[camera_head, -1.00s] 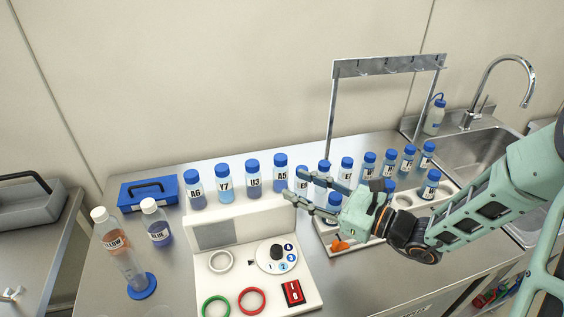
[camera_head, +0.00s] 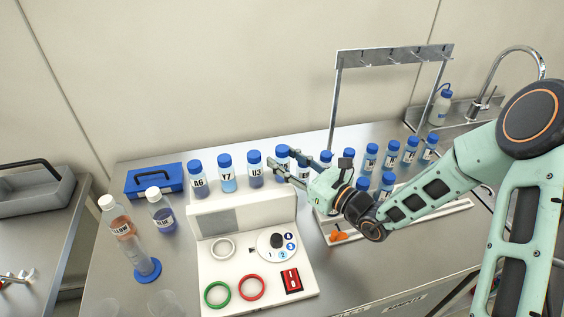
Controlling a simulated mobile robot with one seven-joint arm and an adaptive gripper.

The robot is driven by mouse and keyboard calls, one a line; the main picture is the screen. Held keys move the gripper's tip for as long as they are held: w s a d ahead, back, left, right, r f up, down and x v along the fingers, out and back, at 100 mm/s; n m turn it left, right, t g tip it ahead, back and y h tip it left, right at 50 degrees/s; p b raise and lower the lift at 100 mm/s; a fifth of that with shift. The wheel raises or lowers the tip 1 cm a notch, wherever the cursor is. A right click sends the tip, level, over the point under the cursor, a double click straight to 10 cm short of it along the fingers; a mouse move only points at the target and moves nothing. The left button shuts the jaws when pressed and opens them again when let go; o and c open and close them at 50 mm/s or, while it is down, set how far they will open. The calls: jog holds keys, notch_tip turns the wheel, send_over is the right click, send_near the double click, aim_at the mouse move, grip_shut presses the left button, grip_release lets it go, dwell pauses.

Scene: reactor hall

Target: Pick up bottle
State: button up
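A row of blue-capped bottles with pale blue contents stands on the steel bench. From the left these include bottle A6 (camera_head: 198,182), bottle Y7 (camera_head: 227,176) and bottle U3 (camera_head: 255,172). The fourth bottle (camera_head: 282,151), its label mostly hidden, is at my fingertips. My gripper (camera_head: 284,158) comes in from the right with its fingers spread apart. The fingers overlap the lower part of this fourth bottle in the picture; I cannot tell whether they touch it. More bottles (camera_head: 371,157) continue to the right, some partly hidden behind my gripper.
A white panel (camera_head: 212,262) with rings, a dial and a red switch stands in front of the row. A metal hook rack (camera_head: 392,55) and sink tap are behind right.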

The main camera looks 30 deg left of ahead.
jog(key=shift+w+a, duration=0.15)
jog(key=shift+a, duration=0.4)
jog(key=c, duration=1)
jog(key=shift+o, duration=0.2)
jog(key=shift+d+r, duration=0.1)
jog(key=shift+r, duration=0.1)
